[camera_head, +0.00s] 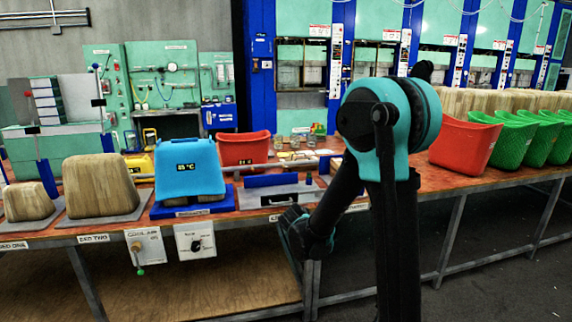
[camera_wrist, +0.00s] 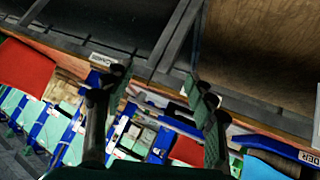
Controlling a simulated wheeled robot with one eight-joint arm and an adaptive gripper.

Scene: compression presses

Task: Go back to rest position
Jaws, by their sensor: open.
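My arm rises at the right of centre in the head view, with its teal and black joint high and a forearm slanting down to the left. My gripper (camera_head: 300,235) hangs low by the front edge of the long reddish-brown workbench (camera_head: 405,185). In the wrist view my gripper (camera_wrist: 158,85) shows two dark fingers spread apart with nothing between them. The bench scene appears tilted and inverted there, with the bench's front edge and lower shelf behind the fingertips. I cannot tell the exact gap to the bench edge.
On the bench stand wooden blocks (camera_head: 100,187), a blue mould cover (camera_head: 188,170), a red bin (camera_head: 243,148), a larger red bin (camera_head: 465,140) and green baskets (camera_head: 512,140). Control boxes (camera_head: 195,240) hang on the bench front. Blue-framed presses (camera_head: 337,60) stand behind. Floor at lower right is clear.

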